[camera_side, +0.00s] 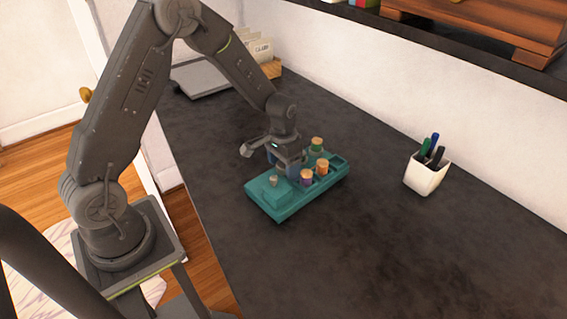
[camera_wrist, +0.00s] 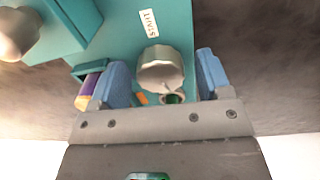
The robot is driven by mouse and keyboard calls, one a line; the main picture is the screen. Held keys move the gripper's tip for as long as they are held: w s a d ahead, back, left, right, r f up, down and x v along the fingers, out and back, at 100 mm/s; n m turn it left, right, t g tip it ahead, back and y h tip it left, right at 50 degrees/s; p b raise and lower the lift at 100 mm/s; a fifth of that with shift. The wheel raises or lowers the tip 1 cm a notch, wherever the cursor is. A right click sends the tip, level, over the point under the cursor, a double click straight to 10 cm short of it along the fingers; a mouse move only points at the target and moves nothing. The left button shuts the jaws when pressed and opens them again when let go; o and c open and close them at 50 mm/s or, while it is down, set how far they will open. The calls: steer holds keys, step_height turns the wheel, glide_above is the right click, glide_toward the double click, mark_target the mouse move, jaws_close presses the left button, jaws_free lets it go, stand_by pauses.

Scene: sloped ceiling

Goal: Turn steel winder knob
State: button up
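A teal box (camera_side: 297,205) lies on the dark counter and also fills the top of the wrist view (camera_wrist: 110,40). My gripper (camera_wrist: 162,62) is open over it, its blue fingers on either side of a faceted steel knob (camera_wrist: 160,70). A gap shows between each finger and this knob. A second steel knob (camera_wrist: 18,32) stands on a raised teal block at upper left in the wrist view; in the side view it shows (camera_side: 273,181) left of my gripper (camera_side: 288,163). I cannot tell for sure which knob is the winder.
Corked vials stand in the box close to my gripper: purple (camera_side: 306,177), orange (camera_side: 322,167) and green (camera_side: 317,145). A white pen cup (camera_side: 425,176) stands to the right. A grey flat panel (camera_side: 203,76) lies behind.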

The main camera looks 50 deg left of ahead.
steer(key=c, duration=0.9)
steer(key=shift+n, duration=0.3)
steer(key=n, duration=0.9)
stand_by(0.4)
steer(key=o, duration=0.9)
steer(key=shift+o, duration=0.2)
